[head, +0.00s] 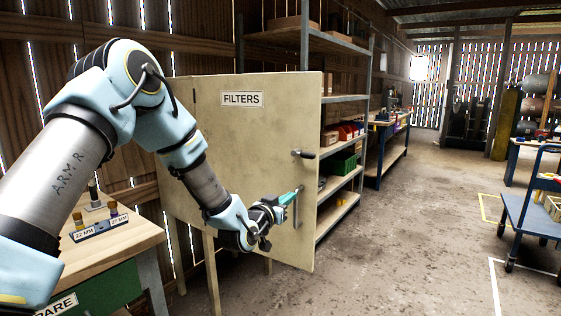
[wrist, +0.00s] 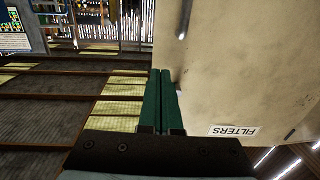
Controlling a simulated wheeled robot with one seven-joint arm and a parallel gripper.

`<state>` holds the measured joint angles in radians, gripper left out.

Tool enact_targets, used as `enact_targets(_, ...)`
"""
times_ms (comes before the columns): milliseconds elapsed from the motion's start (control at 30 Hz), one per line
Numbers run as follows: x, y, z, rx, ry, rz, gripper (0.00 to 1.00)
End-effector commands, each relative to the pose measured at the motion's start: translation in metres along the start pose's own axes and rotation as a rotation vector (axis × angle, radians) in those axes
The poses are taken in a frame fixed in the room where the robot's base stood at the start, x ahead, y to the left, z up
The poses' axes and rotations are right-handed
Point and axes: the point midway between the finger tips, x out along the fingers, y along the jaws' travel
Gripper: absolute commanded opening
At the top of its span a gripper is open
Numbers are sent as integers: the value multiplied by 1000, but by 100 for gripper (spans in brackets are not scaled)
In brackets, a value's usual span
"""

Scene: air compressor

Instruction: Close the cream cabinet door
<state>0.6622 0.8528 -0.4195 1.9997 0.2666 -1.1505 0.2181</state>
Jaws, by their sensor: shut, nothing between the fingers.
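The cream cabinet door (head: 245,140), labelled FILTERS, stands left of centre in the head view. A dark lever handle (head: 303,154) and a vertical bar (head: 297,208) show near its right edge. Whether the door stands ajar is hard to tell, as the cabinet's inside is hidden. My gripper (head: 292,195) is in front of the door near the vertical bar, its teal fingers shut and empty. In the wrist view, the shut fingers (wrist: 160,72) are beside the door face (wrist: 240,70), with the label upside down. Contact with the door cannot be told.
A wooden bench (head: 110,242) with labelled sockets is at the left, near my arm. Metal shelving (head: 345,98) with bins stands behind the door's right edge. The concrete floor (head: 410,220) right of the door is clear. A blue cart (head: 530,215) is at the far right.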

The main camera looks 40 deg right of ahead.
Motion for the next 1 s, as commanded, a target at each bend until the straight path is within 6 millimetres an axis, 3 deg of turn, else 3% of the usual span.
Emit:
enact_targets(267, 21, 6, -9, -3, 21, 7, 0)
enact_targets(700, 103, 6, -11, -4, 19, 5, 0)
enact_targets(1000, 136, 6, -10, -3, 17, 6, 0)
